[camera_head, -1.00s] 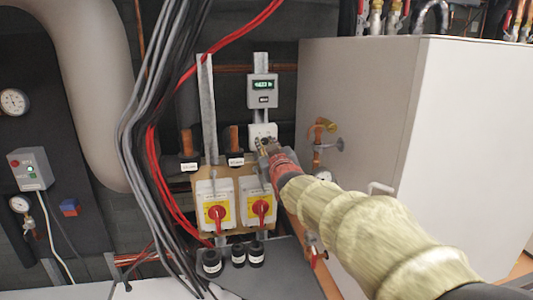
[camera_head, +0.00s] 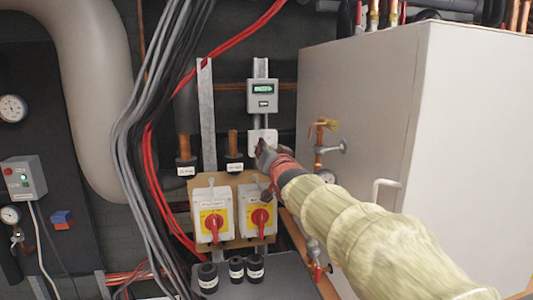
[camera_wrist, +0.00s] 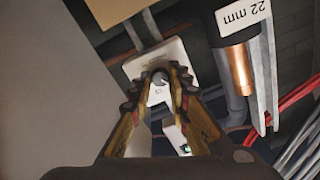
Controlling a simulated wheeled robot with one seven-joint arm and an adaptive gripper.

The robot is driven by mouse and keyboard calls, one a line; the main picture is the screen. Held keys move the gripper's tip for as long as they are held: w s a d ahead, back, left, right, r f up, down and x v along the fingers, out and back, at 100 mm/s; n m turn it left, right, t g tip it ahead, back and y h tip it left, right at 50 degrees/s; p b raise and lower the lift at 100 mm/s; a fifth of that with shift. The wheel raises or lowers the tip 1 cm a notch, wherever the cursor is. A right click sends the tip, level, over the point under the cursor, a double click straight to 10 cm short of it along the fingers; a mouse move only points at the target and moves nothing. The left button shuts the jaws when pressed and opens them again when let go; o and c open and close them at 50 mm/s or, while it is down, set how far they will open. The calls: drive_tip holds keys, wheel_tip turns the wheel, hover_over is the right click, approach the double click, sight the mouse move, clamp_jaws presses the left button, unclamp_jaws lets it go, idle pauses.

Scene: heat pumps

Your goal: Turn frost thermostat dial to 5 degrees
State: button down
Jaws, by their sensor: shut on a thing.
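The frost thermostat is a small white box (camera_head: 264,137) on the wall below a grey meter with a green display. It also shows in the wrist view (camera_wrist: 182,62), where its small round dial (camera_wrist: 158,80) sits between my fingertips. My gripper (camera_head: 262,152) is at the lower front of the box in the head view. In the wrist view my gripper (camera_wrist: 160,85) has its toothed fingers closed in on both sides of the dial. The dial's scale and setting are too small to read.
Grey and red cables hang at the left.

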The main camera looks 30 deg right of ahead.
drive_tip(key=shift+m, duration=0.3)
idle(0.4)
drive_tip(key=c, duration=1.8)
unclamp_jaws()
drive_tip(key=shift+o, duration=0.7)
drive_tip(key=v, duration=1.2)
drive_tip(key=s+a+f+n+g+y+b, duration=0.1)
drive_tip(key=s+a+f+g+b, duration=0.3)
drive_tip(key=s+f, duration=0.5)
drive_tip(key=s+a+f+n+g+y+b, duration=0.2)
drive_tip(key=s+a+f+n+g+b, duration=0.2)
drive_tip(key=f, duration=1.5)
drive_tip(key=s+a+f+n+g+y+b, duration=0.2)
drive_tip(key=s+a+f, duration=0.6)
drive_tip(key=s+f, duration=0.5)
drive_tip(key=shift+s+f+n+g+b, duration=0.35)
drive_tip(key=shift+f+n+g+b, duration=0.45)
drive_tip(key=shift+b, duration=0.25)
